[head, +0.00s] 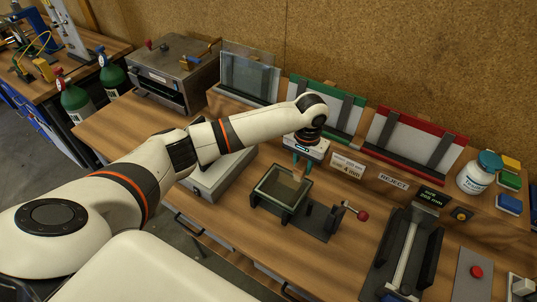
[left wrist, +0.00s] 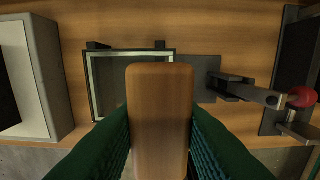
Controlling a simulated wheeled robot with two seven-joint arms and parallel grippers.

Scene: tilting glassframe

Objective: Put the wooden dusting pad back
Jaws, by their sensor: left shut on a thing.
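The wooden dusting pad (left wrist: 160,105) is a brown block that fills the middle of the left wrist view. My left gripper (left wrist: 160,125), with green fingers, is shut on it from both sides. In the head view the gripper (head: 302,162) points down, and the pad (head: 298,174) shows small and partly hidden below it. The gripper holds the pad above the tilting glass frame (head: 262,197), which has a dark rim and a pane. The frame also shows behind the pad in the left wrist view (left wrist: 90,85). My right gripper is not in view.
A lever with a red knob (head: 362,215) stands right of the frame. A grey box (head: 215,180) lies left of it. Green (head: 318,85) and red (head: 410,122) racks stand behind. A white jar (head: 476,178) and coloured blocks (head: 508,180) are at right.

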